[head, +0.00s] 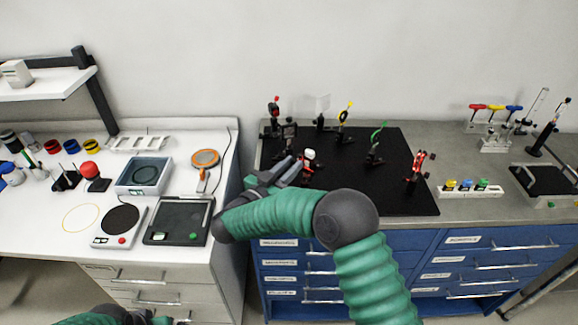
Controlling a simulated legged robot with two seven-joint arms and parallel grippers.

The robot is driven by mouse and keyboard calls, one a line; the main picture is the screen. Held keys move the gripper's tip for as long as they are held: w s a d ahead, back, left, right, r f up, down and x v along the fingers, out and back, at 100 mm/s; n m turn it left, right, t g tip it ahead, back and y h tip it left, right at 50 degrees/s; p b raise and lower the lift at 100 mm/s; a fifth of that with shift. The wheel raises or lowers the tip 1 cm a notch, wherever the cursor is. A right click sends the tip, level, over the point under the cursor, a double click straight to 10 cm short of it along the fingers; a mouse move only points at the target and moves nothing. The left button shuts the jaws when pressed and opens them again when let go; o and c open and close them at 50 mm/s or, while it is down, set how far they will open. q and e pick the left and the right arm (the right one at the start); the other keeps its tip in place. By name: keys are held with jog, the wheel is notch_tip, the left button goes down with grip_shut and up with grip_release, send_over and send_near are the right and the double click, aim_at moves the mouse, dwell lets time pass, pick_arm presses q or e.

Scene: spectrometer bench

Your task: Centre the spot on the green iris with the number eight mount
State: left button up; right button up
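The green iris (377,141) stands upright on a post on the black breadboard (340,190), right of its middle. My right gripper (294,167) is over the breadboard's left front part, close to a small mount with a white and red top (309,157). I cannot tell whether it touches that mount or whether its fingers are apart. Darker mounts (289,131) stand behind it. Number labels are too small to read, so I cannot tell which mount is number eight. No light spot can be made out on the iris. My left arm shows only at the bottom left edge; its fingers are not clear.
A yellow iris (344,115), a clear plate (322,107), a red-and-black mount (274,111) and a red mount (416,166) also stand on the breadboard. A rack with coloured pieces (470,187) lies to the right. The left bench (130,210) holds several instruments.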

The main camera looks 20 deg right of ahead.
jog(key=shift+d, duration=0.2)
grip_shut()
jog(key=shift+a, duration=0.4)
jog(key=shift+f, duration=0.1)
jog(key=shift+d, duration=0.15)
jog(key=shift+m+b, duration=0.3)
jog(key=shift+f+m+b, duration=0.2)
jog(key=shift+m+b, duration=2.8)
jog(key=shift+m, duration=0.6)
